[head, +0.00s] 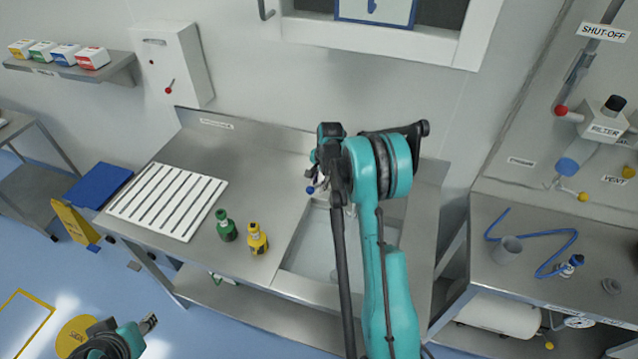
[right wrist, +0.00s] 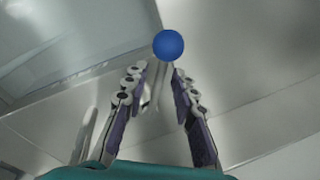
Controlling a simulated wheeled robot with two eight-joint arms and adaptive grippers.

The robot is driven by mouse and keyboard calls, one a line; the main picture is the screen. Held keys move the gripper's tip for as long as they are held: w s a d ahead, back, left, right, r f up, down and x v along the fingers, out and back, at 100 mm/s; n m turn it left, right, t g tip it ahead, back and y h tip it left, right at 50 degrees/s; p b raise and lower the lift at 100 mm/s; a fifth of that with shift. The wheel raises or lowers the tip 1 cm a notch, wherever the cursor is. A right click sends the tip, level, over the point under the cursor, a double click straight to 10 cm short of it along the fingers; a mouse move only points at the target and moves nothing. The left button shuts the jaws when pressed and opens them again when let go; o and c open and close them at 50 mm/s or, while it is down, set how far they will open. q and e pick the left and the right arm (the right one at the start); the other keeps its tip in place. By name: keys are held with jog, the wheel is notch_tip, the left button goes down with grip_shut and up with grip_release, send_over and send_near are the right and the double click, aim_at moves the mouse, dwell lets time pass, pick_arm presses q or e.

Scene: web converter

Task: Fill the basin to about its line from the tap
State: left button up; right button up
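The basin (head: 312,248) is sunk into the steel counter in the head view, with my right arm covering much of it. Its line is not visible, and I cannot tell the water level. The tap's blue ball knob (head: 311,190) shows at the basin's back left; the rest of the tap is mostly hidden by my arm. In the right wrist view the blue knob (right wrist: 168,44) lies just beyond the fingertips. My right gripper (right wrist: 155,78) is open, its fingers apart with a pale rod visible between them. My left gripper (head: 148,322) is low at left, away from the counter, its opening unclear.
A green bottle (head: 226,226) and a yellow bottle (head: 257,239) stand left of the basin. A white slotted rack (head: 167,202) lies farther left. The right bench (head: 485,225) holds a grey cup (head: 507,250) and a blue hose (head: 545,238). Open counter lies behind the bottles.

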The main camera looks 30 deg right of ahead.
grip_shut()
jog(key=shift+s+d+n+y+b, duration=0.35)
jog(key=shift+s+n+b, duration=0.4)
jog(key=shift+n, duration=0.65)
jog(key=shift+s+d+n+y+b, duration=0.15)
jog(key=shift+s+d+n+b, duration=0.45)
jog(key=shift+n, duration=0.8)
jog(key=shift+s+a+g, duration=0.1)
jog(key=shift+a+g, duration=0.05)
jog(key=shift+g, duration=0.15)
jog(key=shift+o, duration=1.5)
grip_release()
